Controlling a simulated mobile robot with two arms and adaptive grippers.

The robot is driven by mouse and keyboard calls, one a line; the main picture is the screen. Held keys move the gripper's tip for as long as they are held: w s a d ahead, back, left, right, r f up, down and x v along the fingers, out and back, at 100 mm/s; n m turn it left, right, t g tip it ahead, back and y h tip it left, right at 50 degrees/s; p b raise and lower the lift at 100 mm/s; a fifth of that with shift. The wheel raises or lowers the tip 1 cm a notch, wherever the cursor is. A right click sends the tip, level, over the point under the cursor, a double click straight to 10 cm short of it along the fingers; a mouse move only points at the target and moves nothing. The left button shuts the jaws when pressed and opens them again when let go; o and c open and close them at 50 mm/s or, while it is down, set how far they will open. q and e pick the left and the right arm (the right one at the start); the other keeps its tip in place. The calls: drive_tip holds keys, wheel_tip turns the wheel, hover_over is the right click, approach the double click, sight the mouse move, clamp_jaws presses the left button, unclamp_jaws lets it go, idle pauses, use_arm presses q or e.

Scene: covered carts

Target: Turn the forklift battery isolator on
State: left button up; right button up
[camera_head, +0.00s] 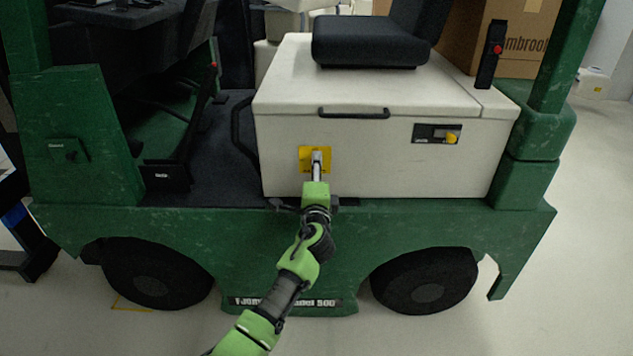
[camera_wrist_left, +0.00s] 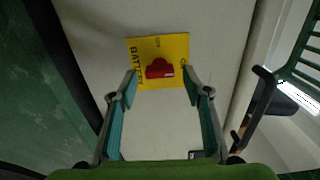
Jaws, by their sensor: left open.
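The battery isolator is a red knob (camera_wrist_left: 160,69) on a yellow plate (camera_wrist_left: 176,45) lettered BATTERY, with smaller words too unclear to read. In the wrist view the knob's longer side lies roughly across the picture. In the head view the plate (camera_head: 304,154) sits on the front of the forklift's white seat box (camera_head: 380,165); my gripper hides the knob there. My left gripper (camera_head: 317,156) is at the plate, pointing at it. In the left wrist view its open fingers (camera_wrist_left: 160,74) stand either side of the knob, with visible gaps. Contact cannot be told.
A black handle bar (camera_head: 353,113) and a small black panel with a yellow knob (camera_head: 452,137) are on the same box. The green chassis (camera_head: 230,225) lies below. A black seat (camera_head: 370,45) is above. A cardboard box (camera_head: 520,45) stands behind.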

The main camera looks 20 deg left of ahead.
use_arm(q)
drive_tip(key=v, duration=1.1)
drive_tip(key=shift+s, duration=0.3)
drive_tip(key=shift+d, duration=0.1)
